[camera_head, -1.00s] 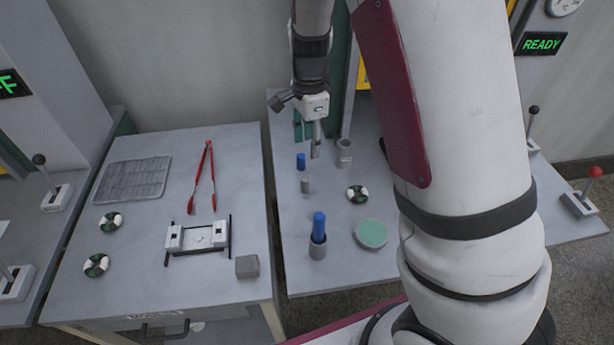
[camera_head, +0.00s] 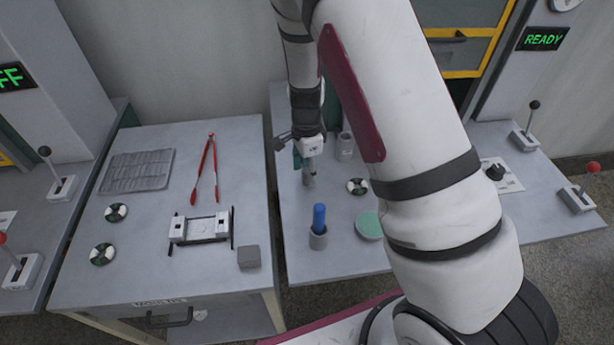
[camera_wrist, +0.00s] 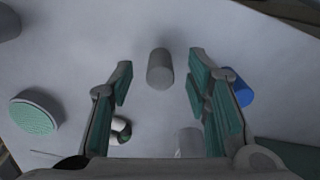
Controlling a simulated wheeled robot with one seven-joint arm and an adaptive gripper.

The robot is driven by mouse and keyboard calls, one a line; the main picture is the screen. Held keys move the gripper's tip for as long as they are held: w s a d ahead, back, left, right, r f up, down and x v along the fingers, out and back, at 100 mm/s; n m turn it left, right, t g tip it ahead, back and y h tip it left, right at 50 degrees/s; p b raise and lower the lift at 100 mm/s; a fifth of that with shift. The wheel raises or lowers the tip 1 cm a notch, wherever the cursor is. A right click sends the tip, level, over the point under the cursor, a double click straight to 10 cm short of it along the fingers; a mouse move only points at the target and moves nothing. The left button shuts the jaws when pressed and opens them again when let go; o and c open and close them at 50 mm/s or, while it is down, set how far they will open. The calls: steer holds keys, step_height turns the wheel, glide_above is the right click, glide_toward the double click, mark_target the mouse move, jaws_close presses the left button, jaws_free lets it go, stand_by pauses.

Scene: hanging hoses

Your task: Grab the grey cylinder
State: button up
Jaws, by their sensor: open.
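The small grey cylinder (camera_wrist: 160,68) stands on the table between and just beyond my fingertips in the wrist view, with a gap on both sides. In the head view the cylinder (camera_head: 308,181) shows just below my gripper (camera_head: 305,165). My gripper (camera_wrist: 160,78) is open, its teal-padded fingers apart and holding nothing. A short blue cylinder (camera_wrist: 243,86) stands just outside the right finger in the wrist view; in the head view my gripper hides it.
A grey cup (camera_head: 318,240) with a blue peg, a green disc (camera_head: 369,225), a white-and-green ring (camera_head: 357,186) and another grey cup (camera_head: 345,146) stand around on the same table. The left table holds red tongs (camera_head: 208,168) and a fixture (camera_head: 200,228).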

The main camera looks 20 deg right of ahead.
jaws_close()
steer(key=shift+r, duration=0.1)
